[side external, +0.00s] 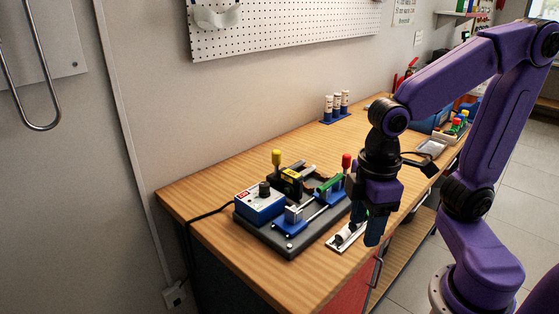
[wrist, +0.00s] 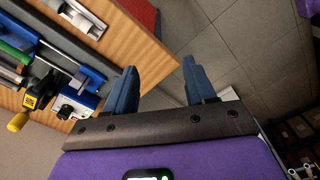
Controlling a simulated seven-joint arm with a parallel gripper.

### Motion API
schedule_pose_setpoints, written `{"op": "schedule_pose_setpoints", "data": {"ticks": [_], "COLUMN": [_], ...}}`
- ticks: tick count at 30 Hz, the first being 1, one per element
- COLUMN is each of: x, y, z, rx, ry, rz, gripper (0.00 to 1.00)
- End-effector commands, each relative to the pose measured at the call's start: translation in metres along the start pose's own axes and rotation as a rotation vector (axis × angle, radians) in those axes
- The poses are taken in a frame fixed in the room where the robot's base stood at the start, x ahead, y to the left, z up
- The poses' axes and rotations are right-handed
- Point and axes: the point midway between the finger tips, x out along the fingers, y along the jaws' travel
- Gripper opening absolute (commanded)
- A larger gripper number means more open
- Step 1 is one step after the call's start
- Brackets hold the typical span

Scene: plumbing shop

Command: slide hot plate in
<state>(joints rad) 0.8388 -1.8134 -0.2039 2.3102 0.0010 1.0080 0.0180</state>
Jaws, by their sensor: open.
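A pipe-welding rig on a dark base plate (side external: 283,238) stands at the near end of the bench. A black block with a yellow label (side external: 291,175), seemingly the hot plate, sits at its rear beside a yellow-knobbed lever (side external: 277,158). It also shows at the left of the wrist view, by the yellow knob (wrist: 17,122). A green pipe piece (side external: 329,184) and a red-knobbed lever (side external: 346,162) are at the rig's right. My gripper (side external: 367,224) is open and empty, pointing down near the bench's front edge, right of the rig. Its fingers (wrist: 159,68) show nothing between them.
A blue control box (side external: 259,204) with a black knob is at the rig's left, its cable running off left. A white tray (side external: 332,243) with a dark part lies by the front edge. White-capped tubes (side external: 336,105) stand at the back. Bare wood (side external: 230,173) lies behind the rig.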

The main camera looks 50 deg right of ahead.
Motion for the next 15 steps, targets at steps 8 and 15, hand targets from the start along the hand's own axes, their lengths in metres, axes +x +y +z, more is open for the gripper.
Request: {"op": "schedule_pose_setpoints", "data": {"ticks": [8,15], "x": [-0.045,-0.077], "y": [0.077,0.163], "z": [-0.087,-0.13], "rx": [0.295,0.543], "ry": [-0.007,-0.015], "rz": [0.008,0.014], "gripper": [0.55,0.55]}}
